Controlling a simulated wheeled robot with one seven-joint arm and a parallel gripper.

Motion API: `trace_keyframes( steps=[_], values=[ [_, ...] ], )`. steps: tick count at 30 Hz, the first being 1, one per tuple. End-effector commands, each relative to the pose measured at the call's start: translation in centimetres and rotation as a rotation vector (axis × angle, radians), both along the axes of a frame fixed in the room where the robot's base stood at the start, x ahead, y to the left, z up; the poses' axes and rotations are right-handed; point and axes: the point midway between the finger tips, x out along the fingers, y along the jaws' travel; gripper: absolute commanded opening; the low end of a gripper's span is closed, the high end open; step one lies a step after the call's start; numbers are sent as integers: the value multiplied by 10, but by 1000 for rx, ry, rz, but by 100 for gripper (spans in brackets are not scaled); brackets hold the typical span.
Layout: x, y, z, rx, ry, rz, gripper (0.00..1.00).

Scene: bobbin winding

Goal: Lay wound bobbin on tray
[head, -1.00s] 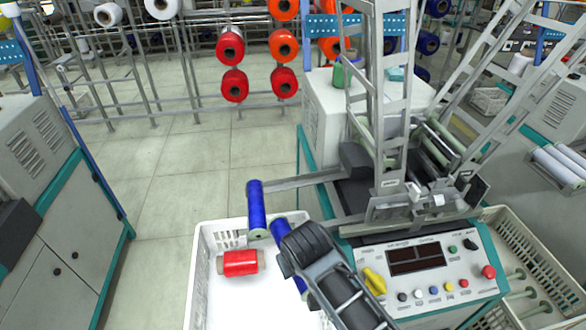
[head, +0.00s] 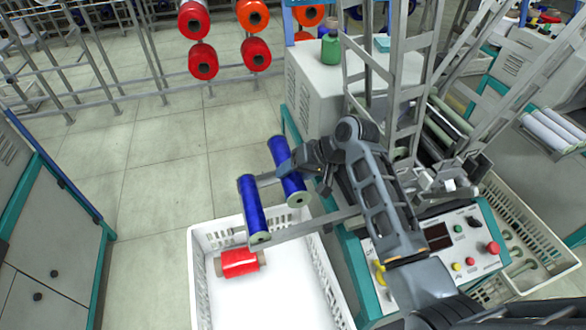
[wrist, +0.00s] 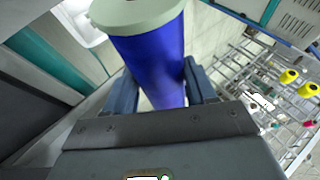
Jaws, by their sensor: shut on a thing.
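My gripper (head: 304,160) is shut on a blue wound bobbin (head: 288,172), held beside the winding machine, above and beyond the white tray crate. In the wrist view the held bobbin (wrist: 150,60) sits between both fingers, its pale end flange toward the top of the picture. A second blue bobbin (head: 253,208) is at the ends of two metal bars, left of the held one; whether they touch I cannot tell. The white tray crate (head: 203,232) stands below, with a red bobbin (head: 239,262) lying at its far left. The crate's right part is bare.
The winder's metal bar (head: 318,222) reaches over the crate's far edge. The control panel (head: 455,245) with buttons is at right, and my arm crosses before it. A white crate (head: 515,225) with pale empty bobbins stands at far right. Open floor (head: 170,165) lies left.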

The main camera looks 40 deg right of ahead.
Motion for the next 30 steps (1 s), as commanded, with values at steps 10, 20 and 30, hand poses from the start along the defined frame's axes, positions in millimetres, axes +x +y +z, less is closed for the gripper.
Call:
trace_keyframes(
  steps=[10, 20, 30],
  values=[
    [0, 0, -41, -2, -1, 0, 16],
    [0, 0, -75, -1, 0, 0, 16],
    [0, 0, -106, -1, 1, 0, 16]
  ],
)
